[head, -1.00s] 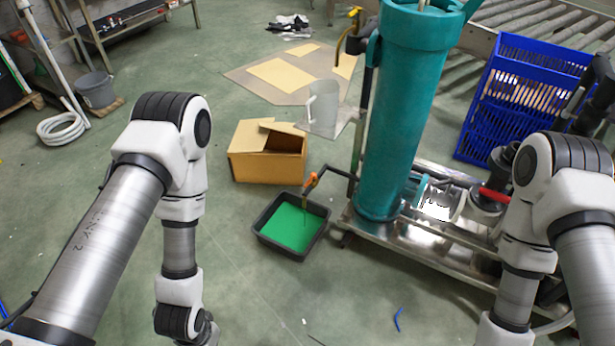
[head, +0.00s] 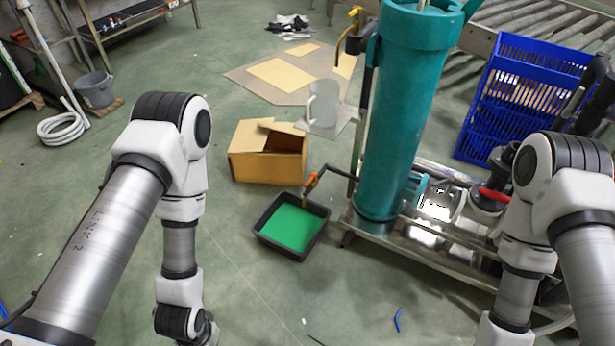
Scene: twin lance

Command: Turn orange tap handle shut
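The orange tap handle (head: 311,181) sits on a small tap at the end of a dark pipe. The pipe comes out left of the tall teal cylinder (head: 395,120). The tap's spout points down over a black tray (head: 262,237) holding green liquid (head: 291,228). No stream below the spout is clear in this frame. My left arm hangs at the left and my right arm at the right. Both grippers are beyond the bottom edge of the head view, so their fingers are hidden. Neither arm touches the tap.
An open cardboard box (head: 262,165) stands behind the tray. A clear jug (head: 322,104) is further back. The teal cylinder stands on a metal skid (head: 430,248). A second valve with a yellow handle (head: 355,12) is at the top. A blue crate (head: 520,100) is at the right.

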